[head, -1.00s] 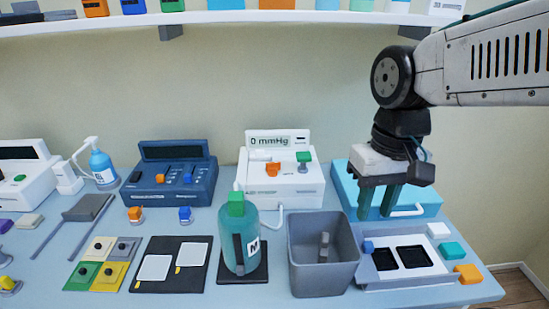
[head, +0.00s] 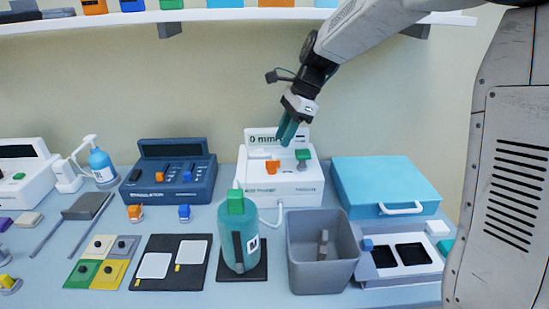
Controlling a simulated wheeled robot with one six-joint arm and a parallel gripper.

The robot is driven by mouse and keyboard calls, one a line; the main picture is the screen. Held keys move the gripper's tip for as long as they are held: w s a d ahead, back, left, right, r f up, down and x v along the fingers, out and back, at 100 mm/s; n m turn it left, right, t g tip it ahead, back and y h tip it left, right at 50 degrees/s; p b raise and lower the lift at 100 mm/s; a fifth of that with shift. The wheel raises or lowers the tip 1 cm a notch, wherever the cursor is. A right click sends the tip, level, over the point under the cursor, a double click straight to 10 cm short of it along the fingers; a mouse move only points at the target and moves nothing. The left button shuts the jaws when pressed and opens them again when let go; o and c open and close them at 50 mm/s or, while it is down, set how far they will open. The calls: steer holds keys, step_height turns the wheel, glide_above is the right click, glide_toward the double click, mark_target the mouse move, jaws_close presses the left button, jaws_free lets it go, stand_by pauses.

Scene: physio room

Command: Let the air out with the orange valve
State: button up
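The white pressure unit (head: 262,186) stands at the back middle of the table. Its display (head: 257,139) shows "0 mm", with the rest hidden by my gripper. The orange valve (head: 271,167) sits on the unit's top left of a green knob (head: 302,155). My gripper (head: 287,134) is in front of the display in the picture, above and slightly right of the orange valve, apart from it. Its teal fingers point down and left, seen nearly edge-on, so I cannot tell whether they are open. Nothing shows held in them.
A teal bottle with a green cap (head: 237,232) and a grey bin (head: 321,265) stand in front of the unit. A navy device (head: 169,182) with orange and blue knobs is left. A blue case (head: 386,184) is right. A shelf (head: 230,17) runs above.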

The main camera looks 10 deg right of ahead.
mark_target(274, 160)
steer(key=x, duration=0.8)
steer(key=shift+d, duration=0.1)
steer(key=shift+c, duration=0.3)
steer(key=c, duration=0.6)
